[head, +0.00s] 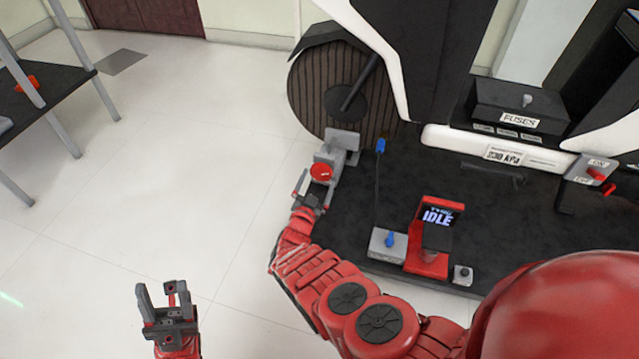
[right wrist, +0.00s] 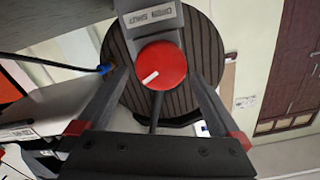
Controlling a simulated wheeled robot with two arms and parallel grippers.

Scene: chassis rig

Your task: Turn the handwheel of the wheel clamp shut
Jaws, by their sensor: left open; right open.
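The wheel clamp (head: 339,143) is a grey block at the front of the dark ribbed wheel (head: 318,92). Its handwheel (head: 321,172) is a red disc with a white mark, facing my right gripper. My right gripper (head: 312,186) is open at the handwheel. In the right wrist view the red handwheel (right wrist: 161,66) lies between the spread fingers (right wrist: 160,88), with the grey clamp body (right wrist: 150,18) behind it. I cannot tell whether the fingers touch it. My left gripper (head: 166,298) is open and empty over the floor at the lower left.
The black rig deck (head: 480,215) holds a red device with an IDLE screen (head: 438,217), a grey box with a blue lever (head: 388,243) and a fuse box (head: 515,105). A red-handled switch (head: 595,174) is at the right. A dark table (head: 55,85) stands at the left. The floor between is clear.

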